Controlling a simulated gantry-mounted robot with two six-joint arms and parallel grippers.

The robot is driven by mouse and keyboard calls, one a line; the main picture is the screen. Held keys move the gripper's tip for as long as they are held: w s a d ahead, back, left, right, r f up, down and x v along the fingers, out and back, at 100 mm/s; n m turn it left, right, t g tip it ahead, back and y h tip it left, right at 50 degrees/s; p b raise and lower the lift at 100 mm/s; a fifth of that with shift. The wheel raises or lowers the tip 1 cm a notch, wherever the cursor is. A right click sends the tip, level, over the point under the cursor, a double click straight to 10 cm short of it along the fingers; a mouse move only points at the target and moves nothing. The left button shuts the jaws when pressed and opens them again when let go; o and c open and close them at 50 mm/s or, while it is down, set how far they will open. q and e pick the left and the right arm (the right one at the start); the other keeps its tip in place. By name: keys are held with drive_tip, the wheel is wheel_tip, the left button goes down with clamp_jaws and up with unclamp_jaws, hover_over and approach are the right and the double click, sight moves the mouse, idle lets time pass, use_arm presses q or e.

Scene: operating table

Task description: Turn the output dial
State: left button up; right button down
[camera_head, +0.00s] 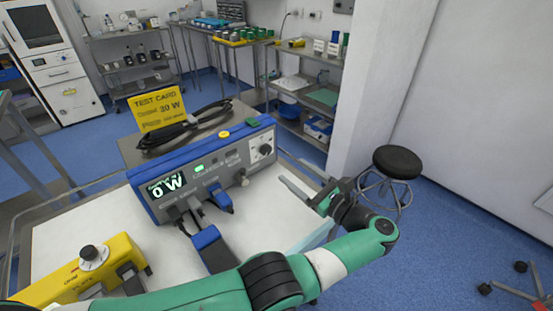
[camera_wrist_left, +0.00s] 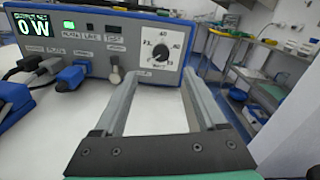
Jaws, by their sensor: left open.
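The output dial (camera_head: 263,151) is a round knob on a white scaled plate at the right end of the blue-and-grey generator's front (camera_head: 205,175). In the left wrist view the dial (camera_wrist_left: 160,52) lies ahead, between the fingertips in the picture. The generator's display (camera_head: 167,185) reads 0 W. My left gripper (camera_head: 291,170) is open and empty, in front of the dial and apart from it. Its two fingers show in the left wrist view (camera_wrist_left: 160,74). A yellow test card (camera_head: 158,107) stands behind the generator and reads 20 W. My right gripper is not in view.
A small grey knob (camera_wrist_left: 115,74) juts out left of the dial. Plugs with cables (camera_wrist_left: 70,76) sit in the front sockets. A yellow device with a knob (camera_head: 92,256) stands at the lower left. Black coiled cable (camera_head: 185,124) lies behind. The white tabletop before the dial is clear.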

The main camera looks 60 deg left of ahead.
sight(268, 150)
use_arm(q)
drive_tip(key=p+x, duration=0.2)
drive_tip(key=x, duration=0.9)
drive_tip(key=shift+w, duration=0.1)
drive_tip(key=shift+d, duration=0.1)
clamp_jaws()
